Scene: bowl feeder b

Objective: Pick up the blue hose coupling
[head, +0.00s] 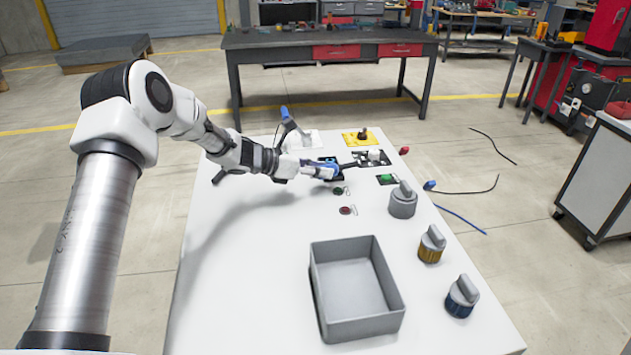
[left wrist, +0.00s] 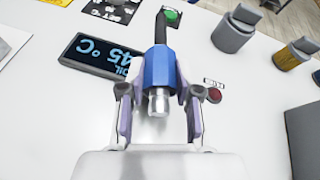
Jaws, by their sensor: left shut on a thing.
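The blue hose coupling (left wrist: 160,68) has a blue collar, a silver tip pointing toward my wrist and a black hose end pointing away. My left gripper (left wrist: 159,88) is shut on it, with a finger on each side of the blue collar. In the head view the coupling (head: 336,170) shows as a small blue patch at the tip of my left gripper (head: 326,172), over the far half of the white table. I cannot tell whether it touches the table. My right gripper is not in view.
A display panel (left wrist: 98,58) lies beside the coupling, partly covered. A grey bin (head: 325,309) stands at the table's near end. Grey (head: 403,203), yellow-banded (head: 431,248) and navy-banded (head: 461,300) knobs line the right edge. The table's left side is clear.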

